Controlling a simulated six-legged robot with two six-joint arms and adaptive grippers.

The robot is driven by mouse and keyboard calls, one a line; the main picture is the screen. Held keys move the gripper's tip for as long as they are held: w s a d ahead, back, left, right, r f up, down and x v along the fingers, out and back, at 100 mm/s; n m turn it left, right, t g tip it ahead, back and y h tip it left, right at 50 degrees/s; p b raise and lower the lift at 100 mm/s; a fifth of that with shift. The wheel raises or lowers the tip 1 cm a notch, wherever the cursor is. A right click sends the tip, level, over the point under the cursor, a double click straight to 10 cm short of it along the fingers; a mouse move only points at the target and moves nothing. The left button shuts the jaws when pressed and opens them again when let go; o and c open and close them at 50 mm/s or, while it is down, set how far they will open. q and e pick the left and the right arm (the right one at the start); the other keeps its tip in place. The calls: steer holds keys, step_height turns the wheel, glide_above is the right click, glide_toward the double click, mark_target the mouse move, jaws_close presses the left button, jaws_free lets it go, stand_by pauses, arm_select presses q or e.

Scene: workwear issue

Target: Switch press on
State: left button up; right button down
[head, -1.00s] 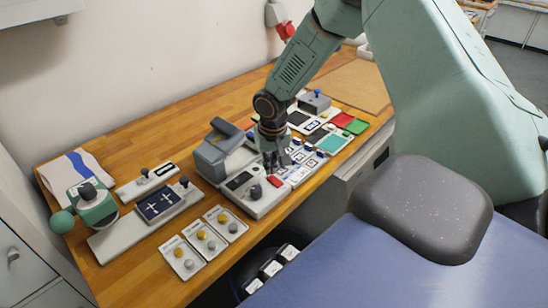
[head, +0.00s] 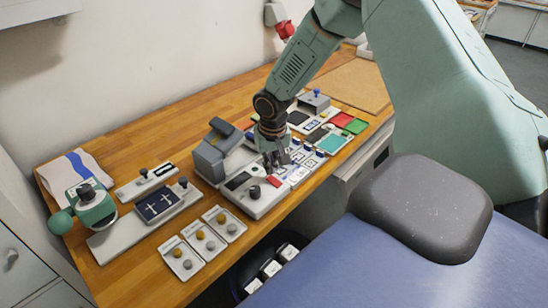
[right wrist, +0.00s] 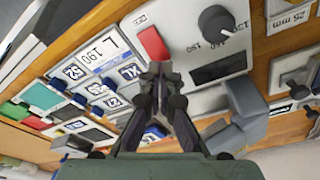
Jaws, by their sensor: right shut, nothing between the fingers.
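The press (head: 207,160) is a grey machine with a dark handle, standing on the wooden bench. Its pale control panel has a red switch (head: 274,181), a dark knob (head: 254,191) and a dark display (head: 238,181). The red switch also shows in the right wrist view (right wrist: 153,44), with the knob (right wrist: 215,24) and display (right wrist: 218,68) to its right. My right gripper (head: 275,164) is shut and empty, pointing down just beside the red switch. In the right wrist view its fingertips (right wrist: 160,70) appear close to the switch; I cannot tell whether they touch. My left gripper is out of view.
White label cards (head: 300,172) lie right of the panel. Colored trays (head: 332,143) stand further back. Cards with round buttons (head: 183,258) lie in front, and a green device (head: 92,207) stands at the left. Bare bench lies along the wall.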

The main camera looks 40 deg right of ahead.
steer(key=shift+a, duration=0.15)
steer(key=shift+f, duration=0.1)
steer(key=shift+f, duration=0.15)
steer(key=shift+f, duration=0.1)
stand_by(0.3)
steer(key=shift+f+b, duration=0.3)
steer(key=shift+f, duration=0.15)
